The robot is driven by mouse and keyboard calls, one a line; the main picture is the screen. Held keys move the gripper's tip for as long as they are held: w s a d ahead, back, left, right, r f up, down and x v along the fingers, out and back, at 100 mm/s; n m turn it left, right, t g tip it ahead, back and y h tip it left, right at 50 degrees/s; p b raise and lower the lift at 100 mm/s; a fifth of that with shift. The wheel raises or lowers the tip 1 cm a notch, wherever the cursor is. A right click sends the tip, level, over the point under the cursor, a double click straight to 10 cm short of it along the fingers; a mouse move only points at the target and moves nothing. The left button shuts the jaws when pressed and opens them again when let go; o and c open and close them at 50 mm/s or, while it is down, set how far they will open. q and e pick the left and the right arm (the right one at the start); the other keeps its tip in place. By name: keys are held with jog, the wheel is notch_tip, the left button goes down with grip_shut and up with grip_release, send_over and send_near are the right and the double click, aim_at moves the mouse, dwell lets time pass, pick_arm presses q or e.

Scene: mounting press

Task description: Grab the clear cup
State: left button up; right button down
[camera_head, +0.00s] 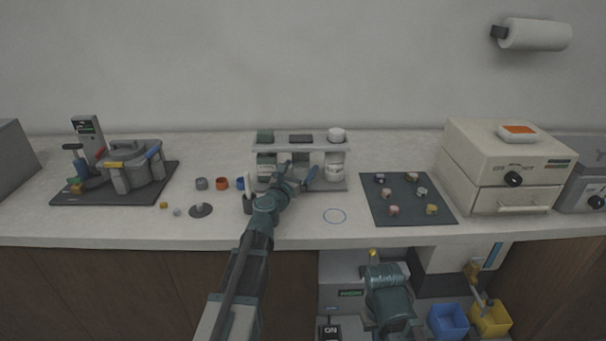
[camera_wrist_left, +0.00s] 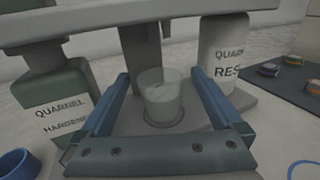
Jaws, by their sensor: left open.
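The clear cup (camera_wrist_left: 160,100) stands upright on a round spot on the base of a grey rack, under its shelf, in the left wrist view. It looks empty. My left gripper (camera_head: 299,170) reaches into the front of the rack in the head view. Its two blue fingers are open in the left wrist view (camera_wrist_left: 160,76), one on each side of the cup, with gaps between them and its wall. In the head view the cup is too small to make out clearly. My right gripper is not in view.
The rack (camera_head: 300,140) holds a dark hardener bottle (camera_wrist_left: 58,105) left of the cup and a white resin bottle (camera_wrist_left: 224,62) on the right. A dark mat (camera_head: 405,200) with small samples lies to the right. Small coloured rings (camera_head: 222,184) lie to the left.

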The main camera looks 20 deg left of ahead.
pick_arm(q)
jog(key=shift+s, duration=0.1)
jog(key=c, duration=1.4)
jog(key=shift+c, duration=0.2)
jog(key=shift+r, duration=0.15)
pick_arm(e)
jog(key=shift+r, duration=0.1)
